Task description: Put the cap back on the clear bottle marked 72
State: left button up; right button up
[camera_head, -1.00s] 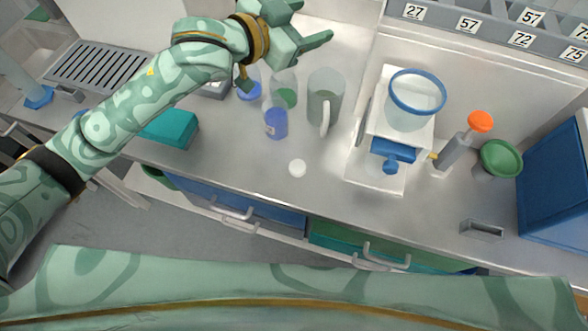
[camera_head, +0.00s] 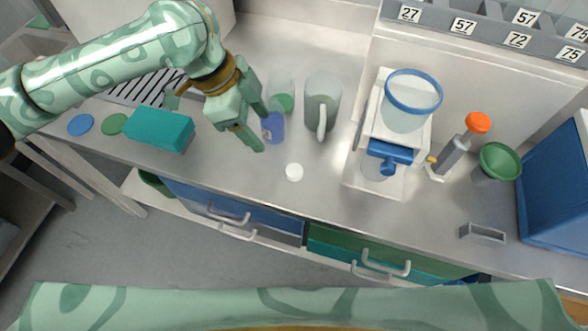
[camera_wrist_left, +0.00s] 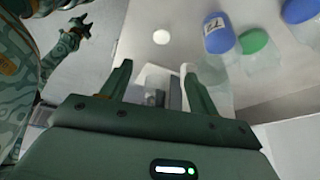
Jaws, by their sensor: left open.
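A small white round cap (camera_head: 294,172) lies on the steel counter; it also shows in the left wrist view (camera_wrist_left: 161,37). Behind it stands a clear bottle with blue contents (camera_head: 276,128) and a white label, partly readable as starting with 7 in the left wrist view (camera_wrist_left: 218,35). It has no cap on it. My left gripper (camera_head: 262,130) is open and empty, above the counter at the bottle's left, its fingers partly overlapping the bottle in the head view. In the wrist view the cap is beyond the fingertips.
A vessel with green contents (camera_head: 284,103) and a grey handled jug (camera_head: 322,100) stand behind the bottle. A white device with a blue-rimmed bowl (camera_head: 414,92) stands right. A teal box (camera_head: 158,130) is left. The counter around the cap is clear.

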pick_arm(q)
jog(key=b, duration=0.4)
send_over(293, 170)
jog(key=a, duration=0.2)
notch_tip(293, 170, down, 10)
jog(key=shift+a+f, duration=0.1)
jog(key=shift+f, duration=0.05)
pick_arm(e)
jog(key=f, duration=0.2)
jog(key=s+f, duration=0.1)
jog(key=f, duration=0.1)
pick_arm(q)
jog(key=shift+s, duration=0.1)
pick_arm(e)
jog(key=shift+s, duration=0.1)
pick_arm(q)
jog(key=b+x, duration=0.3)
jog(key=x, duration=0.2)
jog(key=shift+a+f, duration=0.15)
jog(key=shift+f, duration=0.15)
jog(key=shift+r, duration=0.1)
pick_arm(e)
jog(key=f, duration=0.3)
jog(key=shift+s+g, duration=0.3)
jog(key=shift+s, duration=0.1)
pick_arm(q)
jog(key=c, duration=1.1)
